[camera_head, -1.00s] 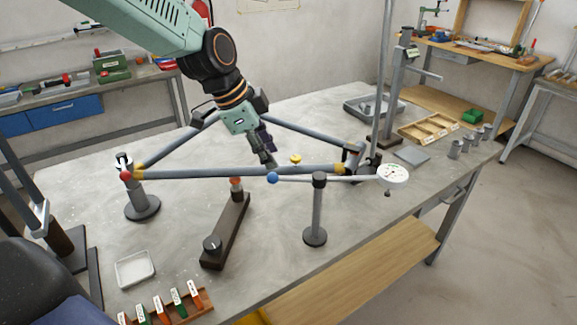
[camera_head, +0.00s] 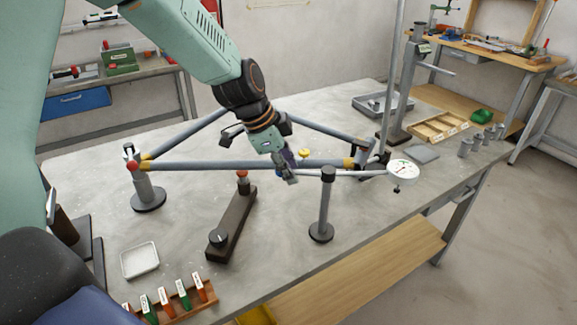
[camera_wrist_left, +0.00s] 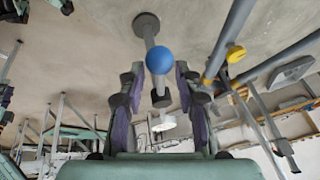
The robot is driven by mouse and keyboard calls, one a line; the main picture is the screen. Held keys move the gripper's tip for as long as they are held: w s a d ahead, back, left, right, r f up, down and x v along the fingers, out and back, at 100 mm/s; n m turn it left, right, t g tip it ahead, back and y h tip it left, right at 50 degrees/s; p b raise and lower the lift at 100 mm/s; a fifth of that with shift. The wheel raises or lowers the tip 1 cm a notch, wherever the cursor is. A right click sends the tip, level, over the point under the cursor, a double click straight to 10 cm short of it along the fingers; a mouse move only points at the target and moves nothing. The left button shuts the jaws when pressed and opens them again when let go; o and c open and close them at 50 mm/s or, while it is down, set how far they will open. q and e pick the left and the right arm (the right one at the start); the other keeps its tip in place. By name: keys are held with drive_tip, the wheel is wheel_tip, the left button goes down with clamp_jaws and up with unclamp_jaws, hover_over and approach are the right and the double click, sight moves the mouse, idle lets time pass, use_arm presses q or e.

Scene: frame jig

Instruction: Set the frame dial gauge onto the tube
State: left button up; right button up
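The dial gauge has a round white dial (camera_head: 403,169) at the right end of a grey bar, which crosses the top of a post stand (camera_head: 325,205). Its blue ball end (camera_wrist_left: 160,60) shows between my left gripper's fingers in the wrist view. In the head view the ball is mostly hidden behind the gripper. My left gripper (camera_head: 290,178) is open at that end of the bar, with no visible grip on it. The frame's grey front tube (camera_head: 215,166) runs just behind, from a red-tipped corner to a yellow collar at right. My right gripper is not in view.
A dark block with an orange-topped peg (camera_head: 232,225) stands in front of the tube. A white tray (camera_head: 140,261) and a rack of coloured tags (camera_head: 178,300) lie at the front left. A tall column (camera_head: 400,90) stands behind the dial.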

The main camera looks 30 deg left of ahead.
use_arm(q)
drive_tip(key=shift+w+f, duration=0.1)
drive_tip(key=shift+w, duration=0.2)
drive_tip(key=shift+w+d, duration=0.1)
drive_tip(key=shift+c, duration=0.8)
drive_tip(key=shift+s+r, duration=0.3)
drive_tip(key=shift+s, duration=0.35)
drive_tip(key=c, duration=0.5)
drive_tip(key=shift+w+f, duration=0.2)
clamp_jaws()
drive_tip(key=shift+s, duration=0.1)
